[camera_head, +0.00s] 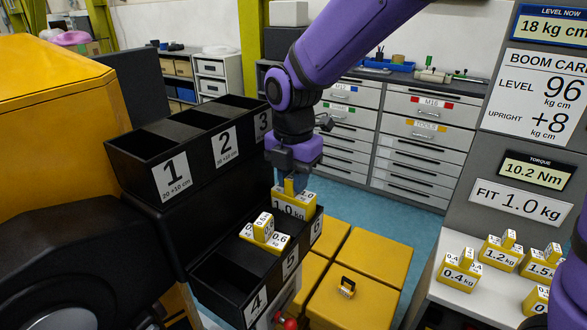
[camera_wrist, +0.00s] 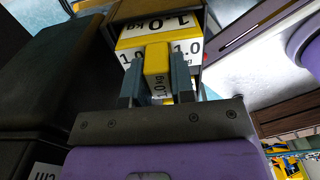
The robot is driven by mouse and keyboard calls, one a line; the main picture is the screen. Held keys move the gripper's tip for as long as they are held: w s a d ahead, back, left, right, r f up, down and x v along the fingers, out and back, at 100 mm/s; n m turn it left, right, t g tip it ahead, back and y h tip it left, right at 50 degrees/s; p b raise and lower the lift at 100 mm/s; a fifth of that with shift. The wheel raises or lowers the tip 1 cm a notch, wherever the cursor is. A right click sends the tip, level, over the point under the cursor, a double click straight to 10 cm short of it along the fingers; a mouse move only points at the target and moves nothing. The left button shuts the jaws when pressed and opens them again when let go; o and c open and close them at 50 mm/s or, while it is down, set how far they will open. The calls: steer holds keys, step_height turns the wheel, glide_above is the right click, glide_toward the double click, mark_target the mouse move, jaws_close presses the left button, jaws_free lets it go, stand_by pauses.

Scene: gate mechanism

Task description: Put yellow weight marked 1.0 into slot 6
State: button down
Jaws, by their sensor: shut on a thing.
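The yellow weight marked 1.0 kg (camera_head: 295,205) is at the far end of the lower black row, at slot 6 (camera_head: 316,229). Its upper part shows above the slot's rim; its lower part is hidden. My gripper (camera_head: 289,182) is above it and shut on its upright yellow handle. In the wrist view the handle of the weight (camera_wrist: 157,68) sits between the two fingers of my gripper (camera_wrist: 157,80). I cannot tell whether the weight rests on the slot's floor. A yellow 0.6 weight (camera_head: 264,238) sits in slot 5 (camera_head: 290,262).
Slot 4 (camera_head: 256,304) looks empty. The upper row holds slots 1 (camera_head: 171,180), 2 and 3. Several yellow weights stand on the light table (camera_head: 450,300) at the right. The board (camera_head: 522,201) reads FIT 1.0 kg. Yellow blocks (camera_head: 370,258) stand beside the lower row.

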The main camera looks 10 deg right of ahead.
steer(key=shift+f, duration=1.45)
steer(key=c, duration=1)
jaws_free()
steer(key=shift+f, duration=0.15)
steer(key=shift+o, duration=0.2)
step_height(320, 180, up, 12)
steer(key=shift+r, duration=0.15)
